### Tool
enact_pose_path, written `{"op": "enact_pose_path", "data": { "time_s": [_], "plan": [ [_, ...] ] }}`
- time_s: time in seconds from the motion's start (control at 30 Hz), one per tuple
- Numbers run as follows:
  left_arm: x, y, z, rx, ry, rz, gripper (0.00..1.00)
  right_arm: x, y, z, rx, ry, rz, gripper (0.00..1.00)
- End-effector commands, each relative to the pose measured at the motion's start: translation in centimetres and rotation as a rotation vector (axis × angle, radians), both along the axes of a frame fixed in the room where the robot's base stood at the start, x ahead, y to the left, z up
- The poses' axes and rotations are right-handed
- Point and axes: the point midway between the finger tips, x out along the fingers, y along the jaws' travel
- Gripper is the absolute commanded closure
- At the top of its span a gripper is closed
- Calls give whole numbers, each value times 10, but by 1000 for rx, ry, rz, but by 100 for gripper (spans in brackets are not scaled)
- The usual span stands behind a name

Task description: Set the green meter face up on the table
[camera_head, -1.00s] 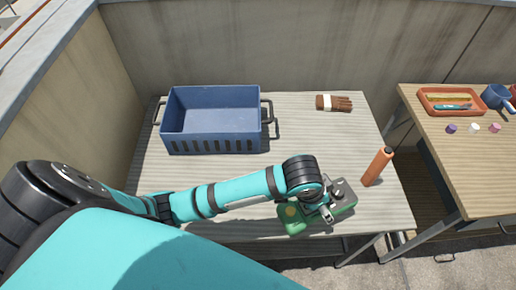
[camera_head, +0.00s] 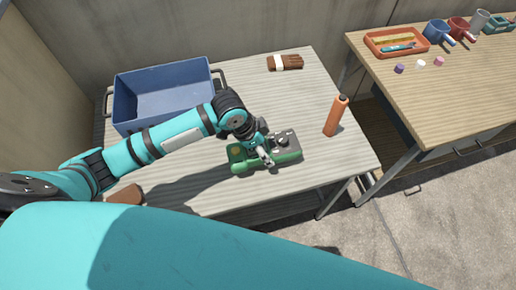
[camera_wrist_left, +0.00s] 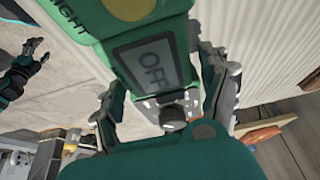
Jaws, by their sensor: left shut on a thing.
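The green meter (camera_head: 289,156) is at the front right part of the grey slatted table (camera_head: 205,200), its knobbed grey panel and yellow disc showing upward. My left gripper (camera_head: 267,160) is shut on the meter around its middle. In the left wrist view the meter (camera_wrist_left: 120,45) shows a display reading OFF, a dark knob and a yellow disc, with the left gripper's fingers (camera_wrist_left: 165,100) on either side. Its underside is hidden, so I cannot tell whether it touches the table. My right gripper (camera_wrist_left: 38,56) shows at the left of that view, fingers seemingly apart and empty.
An orange bottle (camera_head: 335,116) stands right of the meter. A brown item (camera_head: 126,195) lies at the front left. A wooden table (camera_head: 440,90) with a tray and mugs stands right.

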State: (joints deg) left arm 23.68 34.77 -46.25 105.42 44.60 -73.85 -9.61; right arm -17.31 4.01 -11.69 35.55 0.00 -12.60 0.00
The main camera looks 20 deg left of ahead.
Motion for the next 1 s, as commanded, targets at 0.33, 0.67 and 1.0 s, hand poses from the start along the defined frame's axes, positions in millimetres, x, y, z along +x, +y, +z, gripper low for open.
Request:
{"op": "enact_pose_path", "data": {
  "time_s": [0.33, 0.67, 1.0],
  "plan": [
    [-1, 15, -16, -2, 1, 1, 74, 2, -7, 5, -8, -3, 0, 40],
    [0, 15, -36, -2, -4, 1, 74, 3, -13, 6, -15, -3, -2, 40],
    [-1, 15, -38, 1, -1, 0, 0, 2, -12, 6, -15, -3, -1, 40]
  ]
}}
